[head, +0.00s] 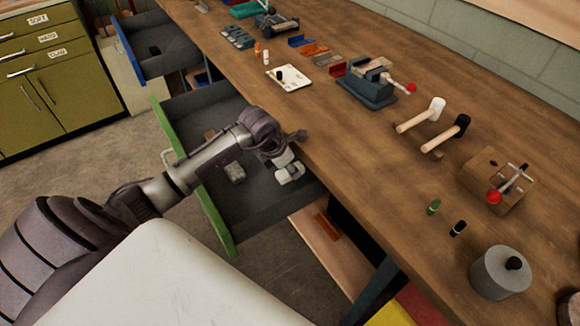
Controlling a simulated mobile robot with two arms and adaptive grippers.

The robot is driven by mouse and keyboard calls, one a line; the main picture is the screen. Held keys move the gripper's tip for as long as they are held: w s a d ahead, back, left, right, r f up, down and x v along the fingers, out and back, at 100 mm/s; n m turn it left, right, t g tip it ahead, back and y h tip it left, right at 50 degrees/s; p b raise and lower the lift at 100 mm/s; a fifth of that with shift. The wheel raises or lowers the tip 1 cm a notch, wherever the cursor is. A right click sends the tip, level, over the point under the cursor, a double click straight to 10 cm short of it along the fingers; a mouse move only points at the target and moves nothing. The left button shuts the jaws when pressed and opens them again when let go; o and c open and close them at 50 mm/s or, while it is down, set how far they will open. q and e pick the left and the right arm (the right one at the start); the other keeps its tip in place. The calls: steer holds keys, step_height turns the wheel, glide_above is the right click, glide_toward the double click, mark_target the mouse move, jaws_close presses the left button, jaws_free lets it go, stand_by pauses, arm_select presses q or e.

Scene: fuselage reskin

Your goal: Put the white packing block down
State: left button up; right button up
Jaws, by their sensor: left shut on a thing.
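My left gripper (284,157) reaches from the left over an open green-edged drawer (183,165). It is shut on the white packing block (290,174), which shows just below the wrist, over the right part of the drawer. The gripper hides part of the block. I cannot tell whether the block touches the drawer floor. A pale grey block (235,173) lies in the drawer to the left, partly behind my arm. My right gripper is not in view.
The wooden workbench (330,135) runs along the drawer's right side. It bears a blue vise (367,88), a white mallet (421,115), a black-headed mallet (446,134), a wooden clamp block (497,181) and a grey cylinder (500,273). Another blue drawer (160,50) stands open farther back.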

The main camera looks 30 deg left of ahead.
arm_select(q)
steer(key=shift+f+b, duration=0.55)
steer(key=shift+f, duration=0.05)
steer(key=o, duration=1.2)
steer(key=shift+c, duration=0.2)
steer(key=shift+r, duration=0.2)
steer(key=v, duration=1.3)
steer(key=shift+w, duration=0.15)
steer(key=shift+d+f, duration=0.1)
steer(key=shift+d, duration=0.1)
